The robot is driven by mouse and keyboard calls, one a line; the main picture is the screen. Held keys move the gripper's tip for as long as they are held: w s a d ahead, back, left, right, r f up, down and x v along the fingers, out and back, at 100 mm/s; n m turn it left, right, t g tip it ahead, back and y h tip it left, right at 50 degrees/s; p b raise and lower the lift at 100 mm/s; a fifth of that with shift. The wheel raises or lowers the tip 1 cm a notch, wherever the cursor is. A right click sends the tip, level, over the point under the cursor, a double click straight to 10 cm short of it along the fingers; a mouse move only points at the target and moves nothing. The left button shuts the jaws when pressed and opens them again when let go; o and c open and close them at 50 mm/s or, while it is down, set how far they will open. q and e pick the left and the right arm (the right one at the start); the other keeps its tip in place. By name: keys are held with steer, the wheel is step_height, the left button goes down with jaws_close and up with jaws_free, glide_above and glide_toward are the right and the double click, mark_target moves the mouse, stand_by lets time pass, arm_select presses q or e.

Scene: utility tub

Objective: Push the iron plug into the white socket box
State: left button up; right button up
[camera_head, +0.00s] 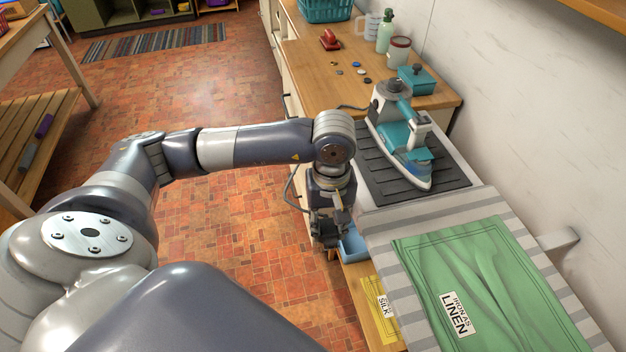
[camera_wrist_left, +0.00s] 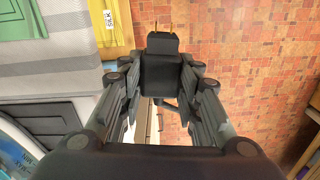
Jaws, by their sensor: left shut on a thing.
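My left gripper (camera_head: 330,236) is above the side of the counter, beside the ironing pad, pointing down. In the left wrist view it is shut on a black iron plug (camera_wrist_left: 163,62), with two brass pins pointing away from the fingers. The plug is hard to make out in the head view. The teal and grey iron (camera_head: 416,160) rests on a dark ribbed mat. I cannot pick out a white socket box for certain; a pale fixture (camera_head: 557,241) on the wall may be it. My right gripper is not in view.
A blue tray (camera_head: 352,246) sits just beside the left gripper. The striped ironing pad (camera_head: 392,236) carries a green cloth (camera_head: 490,275) labelled linen; a yellow cloth (camera_head: 376,300) labelled silk lies left of it. Small items, a bottle (camera_head: 385,34) and a teal box (camera_head: 417,80) stand behind.

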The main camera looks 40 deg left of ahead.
arm_select(q)
steer(key=w+a+f+n+b, duration=0.3)
steer(key=w+a+f+n, duration=0.7)
steer(key=n, duration=0.9)
steer(key=shift+w+a+f+n+b, duration=0.25)
steer(key=shift+w+f+n+b, duration=0.1)
steer(key=shift+w, duration=0.5)
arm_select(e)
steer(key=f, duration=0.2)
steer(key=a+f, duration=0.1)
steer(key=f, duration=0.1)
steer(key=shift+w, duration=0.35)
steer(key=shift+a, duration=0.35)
arm_select(q)
steer(key=shift+w+d+b, duration=0.3)
steer(key=shift+w+d, duration=0.05)
steer(key=shift+w, duration=0.05)
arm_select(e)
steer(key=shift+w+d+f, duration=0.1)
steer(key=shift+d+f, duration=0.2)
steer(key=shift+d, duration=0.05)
arm_select(q)
steer(key=shift+w+d+b, duration=0.3)
steer(key=shift+w+d, duration=0.1)
steer(key=shift+w, duration=0.05)
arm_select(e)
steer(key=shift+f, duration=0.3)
